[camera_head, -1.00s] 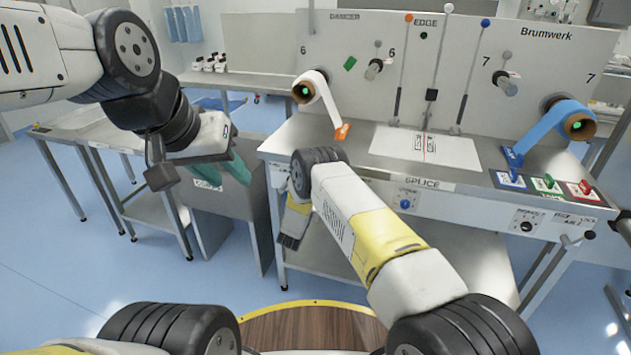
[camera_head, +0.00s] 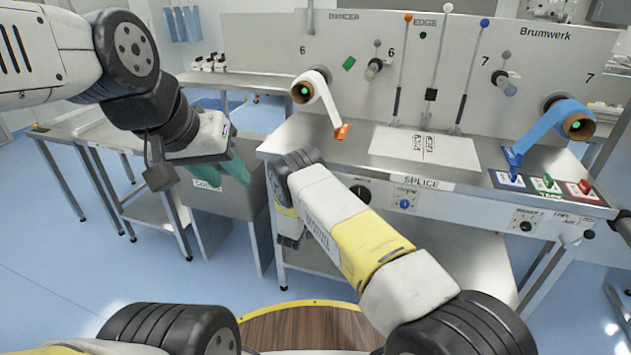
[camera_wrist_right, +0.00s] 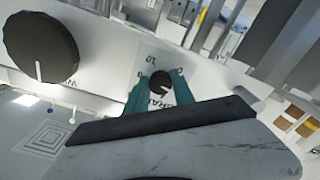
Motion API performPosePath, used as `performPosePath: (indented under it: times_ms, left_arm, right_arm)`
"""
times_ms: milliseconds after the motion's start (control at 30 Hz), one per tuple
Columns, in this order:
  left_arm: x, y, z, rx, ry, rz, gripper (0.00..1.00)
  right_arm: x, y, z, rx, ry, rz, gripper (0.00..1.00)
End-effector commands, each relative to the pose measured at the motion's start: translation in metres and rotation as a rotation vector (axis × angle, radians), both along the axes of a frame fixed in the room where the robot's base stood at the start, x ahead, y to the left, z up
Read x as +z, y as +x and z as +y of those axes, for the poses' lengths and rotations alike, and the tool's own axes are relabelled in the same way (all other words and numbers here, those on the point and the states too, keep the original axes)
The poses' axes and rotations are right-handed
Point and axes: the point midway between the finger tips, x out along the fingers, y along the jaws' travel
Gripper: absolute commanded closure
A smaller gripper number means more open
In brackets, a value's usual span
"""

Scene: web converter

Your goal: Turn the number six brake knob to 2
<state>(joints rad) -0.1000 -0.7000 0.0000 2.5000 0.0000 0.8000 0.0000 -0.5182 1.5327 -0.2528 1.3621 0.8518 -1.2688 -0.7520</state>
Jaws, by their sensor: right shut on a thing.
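In the right wrist view, a small black knob (camera_wrist_right: 160,84) sits on a pale plate with a partly covered label that seems to read BRAKE and a 10 near it. The teal fingers of my right gripper (camera_wrist_right: 158,78) are shut on this knob, one on each side. Its pointer cannot be read. In the head view my right arm hides this knob and the right fingertips. My left gripper (camera_head: 214,172) hangs at the left, its teal fingers apart and empty, in front of a grey side panel.
A larger black knob (camera_wrist_right: 40,48) with a white line is beside the right gripper. A blue knob (camera_head: 404,202) is on the front panel under the bench. A white roll (camera_head: 303,90) and a blue roll (camera_head: 577,125) are on the back panel. A paper sheet (camera_head: 450,150) lies on the bench.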

Motion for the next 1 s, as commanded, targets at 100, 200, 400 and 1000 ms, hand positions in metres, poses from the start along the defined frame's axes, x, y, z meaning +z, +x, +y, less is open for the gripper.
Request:
performPosePath:
  times_ms: [100,200,400,1000]
  left_arm:
    - [0.0,0.0,0.0,0.0,0.0,0.0,0.64]
    - [0.0,0.0,0.0,0.0,0.0,0.0,0.64]
    - [0.0,0.0,0.0,0.0,0.0,0.0,0.64]
    - [0.0,0.0,0.0,0.0,0.0,0.0,0.64]
  right_arm:
    - [-0.0019,-0.0009,0.0005,0.001,-0.026,0.012,1.0]
    - [-0.002,-0.001,0.0002,0.001,-0.036,0.016,1.0]
    - [-0.0021,-0.001,-0.0001,0.001,-0.042,0.018,1.0]
    - [-0.0008,-0.0005,-0.0003,0.0,-0.04,0.015,0.48]
